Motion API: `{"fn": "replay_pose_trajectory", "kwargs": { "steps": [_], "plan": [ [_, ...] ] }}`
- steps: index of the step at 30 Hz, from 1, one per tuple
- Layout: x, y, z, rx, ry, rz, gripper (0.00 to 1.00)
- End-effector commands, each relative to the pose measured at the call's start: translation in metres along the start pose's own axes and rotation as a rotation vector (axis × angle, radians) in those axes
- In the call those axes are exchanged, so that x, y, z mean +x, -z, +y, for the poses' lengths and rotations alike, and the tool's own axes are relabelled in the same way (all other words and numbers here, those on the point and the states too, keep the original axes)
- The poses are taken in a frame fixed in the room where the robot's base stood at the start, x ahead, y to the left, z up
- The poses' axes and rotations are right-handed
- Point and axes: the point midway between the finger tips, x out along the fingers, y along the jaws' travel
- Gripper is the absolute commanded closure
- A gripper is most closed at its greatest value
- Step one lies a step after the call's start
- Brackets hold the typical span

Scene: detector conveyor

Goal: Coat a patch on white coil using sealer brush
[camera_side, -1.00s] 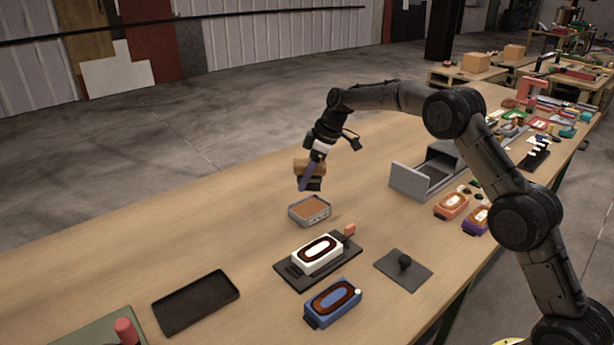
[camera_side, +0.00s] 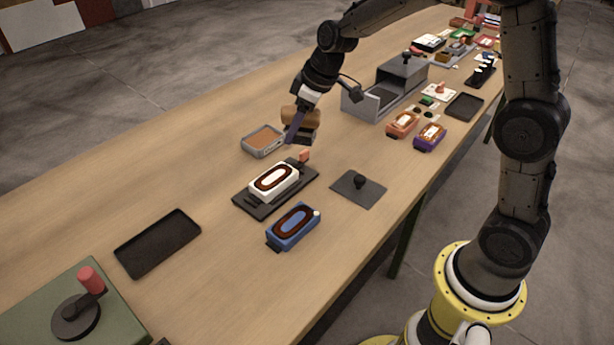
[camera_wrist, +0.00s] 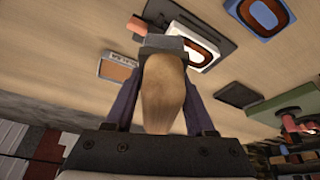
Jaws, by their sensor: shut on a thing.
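My gripper (camera_side: 297,125), with purple fingers, is shut on the sealer brush (camera_side: 305,115), which has a light wooden handle and a dark head. It holds the brush above the table, beside the shallow grey tray of brown material (camera_side: 247,149). The white coil (camera_side: 287,185), a white block with a dark oval ring, sits on a black fixture (camera_side: 243,208) in front of my gripper. In the wrist view the brush handle (camera_wrist: 160,95) fills the middle, and its head partly covers the white coil (camera_wrist: 207,60). The bristle ends are hidden.
A blue coil block (camera_side: 283,238) lies in front of the fixture, and a grey plate with a black knob (camera_side: 372,195) is to its right. An empty black tray (camera_side: 157,243) is at left. A grey open box (camera_side: 362,105) stands behind. Bare table lies between.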

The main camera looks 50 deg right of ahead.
Motion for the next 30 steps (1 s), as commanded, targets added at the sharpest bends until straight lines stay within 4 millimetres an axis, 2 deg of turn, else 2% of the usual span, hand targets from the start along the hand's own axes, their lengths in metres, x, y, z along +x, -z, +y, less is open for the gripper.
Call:
{"fn": "replay_pose_trajectory", "kwargs": {
  "steps": [3, 8, 14, 21, 27, 30],
  "plan": [
    [0.009, -0.015, -0.001, 0.067, -0.017, -0.007, 0.90],
    [0.005, -0.007, 0.003, 0.107, -0.025, 0.009, 0.90],
    [-0.001, 0.037, 0.021, 0.082, -0.019, 0.030, 0.90],
    [0.017, 0.096, 0.059, 0.053, -0.015, 0.039, 0.90],
    [0.044, 0.125, 0.086, 0.044, -0.015, 0.038, 0.90],
    [0.059, 0.129, 0.094, 0.047, -0.016, 0.034, 0.90]
  ]
}}
